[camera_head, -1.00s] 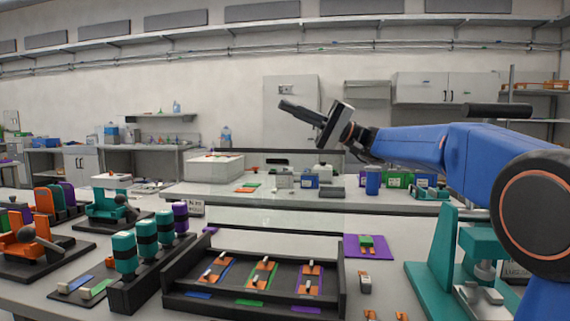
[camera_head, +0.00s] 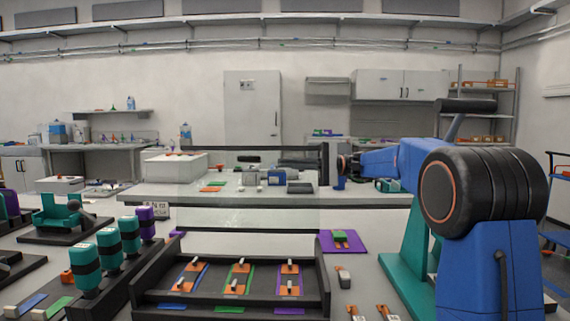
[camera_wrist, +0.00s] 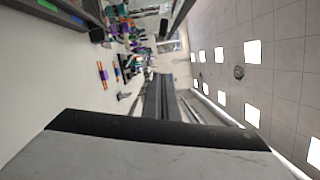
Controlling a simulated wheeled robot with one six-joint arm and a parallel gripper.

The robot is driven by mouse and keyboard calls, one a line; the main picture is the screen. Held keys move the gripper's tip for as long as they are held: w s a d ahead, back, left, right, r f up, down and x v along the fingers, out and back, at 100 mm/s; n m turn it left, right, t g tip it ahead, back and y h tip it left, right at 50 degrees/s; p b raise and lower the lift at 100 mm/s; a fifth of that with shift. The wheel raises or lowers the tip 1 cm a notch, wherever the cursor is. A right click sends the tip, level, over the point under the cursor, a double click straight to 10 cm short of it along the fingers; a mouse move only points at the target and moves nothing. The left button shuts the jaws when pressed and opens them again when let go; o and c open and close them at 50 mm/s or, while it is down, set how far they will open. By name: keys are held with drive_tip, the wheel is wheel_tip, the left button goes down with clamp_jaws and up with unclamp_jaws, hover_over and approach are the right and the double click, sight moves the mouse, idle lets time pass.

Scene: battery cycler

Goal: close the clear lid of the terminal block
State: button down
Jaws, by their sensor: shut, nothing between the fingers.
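The terminal block is a wide black tray (camera_head: 145,293) at the bottom middle of the head view, with several orange terminals in rows. Its clear lid (camera_head: 250,218) appears as an upright see-through panel behind the tray, with a dark top edge, so it stands open. My gripper (camera_head: 295,163) is at the right end of the lid's top edge in the head view, fingers pointing left. I cannot tell whether it touches the lid or is in front of or behind it. The shut, empty fingers (camera_wrist: 166,98) show in the wrist view.
Teal-and-black cylinders (camera_head: 108,250) stand in a black rack left of the tray. A purple mat (camera_head: 355,247) with a green piece lies to the right. A teal stand (camera_head: 405,262) is farther right. Another bench (camera_head: 140,192) stands behind.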

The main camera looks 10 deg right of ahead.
drive_tip(key=s+a+r, duration=0.1)
drive_tip(key=s+a, duration=0.3)
drive_tip(key=a, duration=0.4)
drive_tip(key=shift+r, duration=0.4)
drive_tip(key=shift+a, duration=0.15)
